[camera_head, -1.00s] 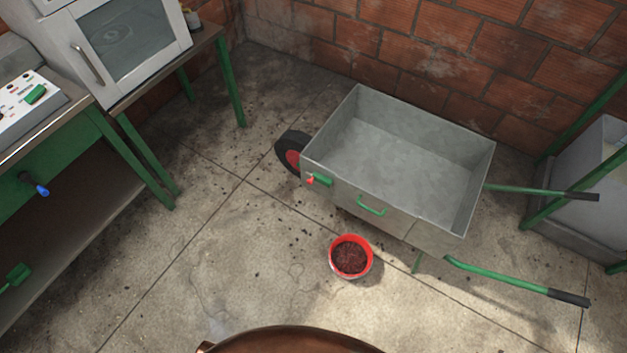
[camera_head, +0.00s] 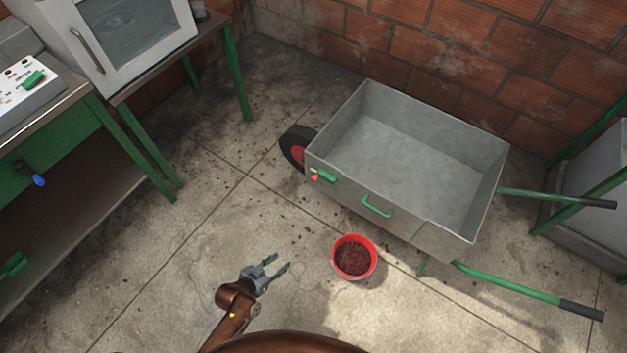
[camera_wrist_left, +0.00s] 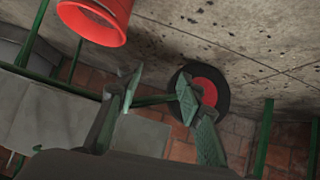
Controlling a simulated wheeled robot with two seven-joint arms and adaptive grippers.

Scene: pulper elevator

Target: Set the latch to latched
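A small green latch (camera_head: 327,176) with a red-and-white mark beside it sits near the left end of the front side of a grey metal wheelbarrow (camera_head: 395,205). A green handle (camera_head: 377,206) is on the same side, to the right of the latch. In the head view my left gripper (camera_head: 277,266) appears over the floor, below and left of the latch and apart from it. Its two fingers are spread with nothing between them. In the left wrist view the fingers (camera_wrist_left: 158,88) are also apart and empty; I cannot make out the latch there. My right gripper is not in view.
A red bucket (camera_head: 341,267) with dark contents stands on the floor between my left gripper and the wheelbarrow; it also shows in the left wrist view (camera_wrist_left: 95,22). A green-legged bench (camera_head: 75,125) is at left. A brick wall (camera_head: 440,60) is behind.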

